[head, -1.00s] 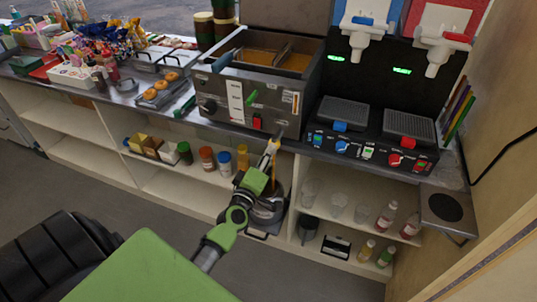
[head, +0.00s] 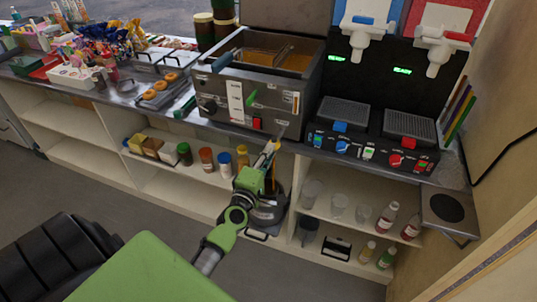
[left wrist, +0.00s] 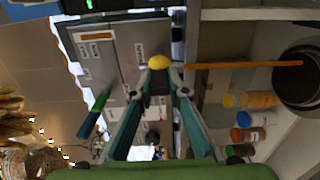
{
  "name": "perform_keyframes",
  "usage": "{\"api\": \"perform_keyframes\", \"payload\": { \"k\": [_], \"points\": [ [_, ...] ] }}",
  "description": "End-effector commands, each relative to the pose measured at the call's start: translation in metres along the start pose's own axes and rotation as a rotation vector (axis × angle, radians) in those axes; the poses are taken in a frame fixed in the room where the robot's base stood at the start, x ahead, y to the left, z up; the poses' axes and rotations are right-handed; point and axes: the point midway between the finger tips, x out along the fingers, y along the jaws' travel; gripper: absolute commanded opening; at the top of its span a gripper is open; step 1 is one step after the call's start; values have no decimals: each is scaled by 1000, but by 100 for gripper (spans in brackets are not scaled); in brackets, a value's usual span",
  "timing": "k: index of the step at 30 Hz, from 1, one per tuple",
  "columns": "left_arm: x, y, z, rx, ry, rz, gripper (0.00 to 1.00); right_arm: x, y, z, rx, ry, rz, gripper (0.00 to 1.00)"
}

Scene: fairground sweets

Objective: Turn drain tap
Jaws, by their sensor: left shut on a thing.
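The fryer (head: 245,98) is a steel box on the counter with oil and a basket in its top. It also shows in the left wrist view (left wrist: 120,50). My left gripper (head: 270,150) is at its lower front edge. In the left wrist view, my left gripper (left wrist: 160,70) is shut on a yellow knob (left wrist: 158,62), which looks like the drain tap's handle. A thin amber stream (left wrist: 245,65) runs from beside the knob to a dark round pot (left wrist: 300,75). The pot stands below on the shelf (head: 270,212), partly hidden by my arm. My right gripper is out of view.
A drinks machine (head: 345,150) stands right of the fryer. Jars (head: 207,160) sit on the shelf left of my arm. Glasses (head: 338,205) and bottles (head: 388,213) sit on the shelf to the right. A side shelf (head: 447,212) juts out at far right.

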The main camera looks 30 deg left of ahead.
Motion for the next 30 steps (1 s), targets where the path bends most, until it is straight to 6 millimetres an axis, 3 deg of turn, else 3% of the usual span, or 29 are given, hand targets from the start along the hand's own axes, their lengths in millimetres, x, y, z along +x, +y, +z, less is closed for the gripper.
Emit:
{"api": "perform_keyframes", "payload": {
  "k": [6, 7, 9, 22, 30],
  "points": [
    [0, -1, 0, -3, 0, -1, 0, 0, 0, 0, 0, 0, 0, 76],
    [0, -1, 0, -3, 0, -1, 18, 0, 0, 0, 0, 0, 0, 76],
    [0, -1, 0, -3, 0, -1, 32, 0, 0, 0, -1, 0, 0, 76],
    [-7, -1, 0, 0, 0, -2, 32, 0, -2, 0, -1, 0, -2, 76],
    [-58, -2, 0, 1, -1, -4, 32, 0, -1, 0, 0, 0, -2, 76]
  ]
}}
